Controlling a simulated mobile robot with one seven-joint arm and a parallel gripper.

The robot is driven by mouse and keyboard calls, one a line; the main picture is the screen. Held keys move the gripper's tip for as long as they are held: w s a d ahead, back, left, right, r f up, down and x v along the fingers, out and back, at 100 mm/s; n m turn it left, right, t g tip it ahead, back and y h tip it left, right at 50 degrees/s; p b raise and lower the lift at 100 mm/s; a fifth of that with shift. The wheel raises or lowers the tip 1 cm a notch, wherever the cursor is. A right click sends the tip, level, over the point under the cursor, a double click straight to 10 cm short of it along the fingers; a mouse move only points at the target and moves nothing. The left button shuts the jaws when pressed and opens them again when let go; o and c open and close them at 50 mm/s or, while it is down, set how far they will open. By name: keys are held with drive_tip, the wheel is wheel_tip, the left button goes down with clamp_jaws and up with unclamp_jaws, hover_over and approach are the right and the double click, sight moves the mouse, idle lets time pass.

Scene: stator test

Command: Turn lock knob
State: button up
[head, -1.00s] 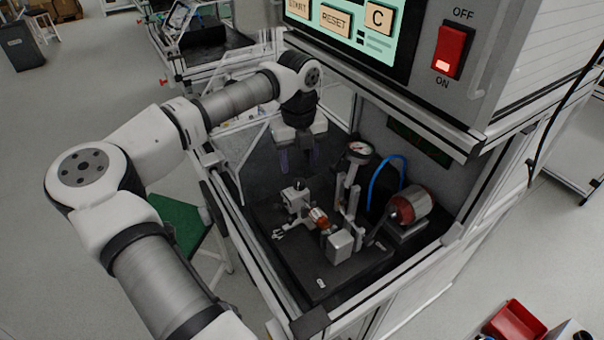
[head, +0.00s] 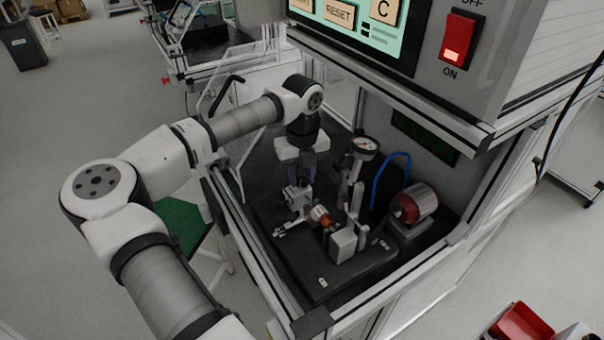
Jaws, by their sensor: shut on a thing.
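My gripper (head: 301,175) points down inside the test cabinet, at the back of the black fixture plate (head: 290,285). Its fingers are at the rear of the grey clamp block (head: 297,199) and look shut on a small part there, likely the lock knob. The knob itself is hidden by the fingers and the block. An orange-and-silver stator part (head: 321,216) sits in the fixture in front of the block, beside a pale square block (head: 342,245).
A dial gauge (head: 364,146) on an upright post stands close to the right of my gripper. A red-and-silver motor (head: 413,204) with a blue hose (head: 381,180) is further right. The control panel with a red switch (head: 460,37) overhangs the cabinet.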

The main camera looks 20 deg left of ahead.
drive_tip(key=shift+m+b, duration=0.3)
drive_tip(key=shift+b, duration=0.05)
drive_tip(key=shift+f+m+b, duration=0.1)
drive_tip(key=shift+m+b, duration=0.4)
drive_tip(key=shift+b, duration=0.1)
drive_tip(key=m+b, duration=0.2)
drive_tip(key=shift+m, duration=0.3)
drive_tip(key=m+b, duration=0.2)
drive_tip(key=m, duration=0.2)
drive_tip(key=shift+b, duration=0.4)
drive_tip(key=m+b, duration=0.1)
drive_tip(key=m, duration=0.4)
drive_tip(key=shift+a+b, duration=0.1)
drive_tip(key=shift+b, duration=0.2)
drive_tip(key=shift+r+m+b, duration=0.2)
drive_tip(key=shift+m+b, duration=0.15)
drive_tip(key=shift+m, duration=1.55)
drive_tip(key=o, duration=1)
drive_tip(key=shift+c, duration=0.2)
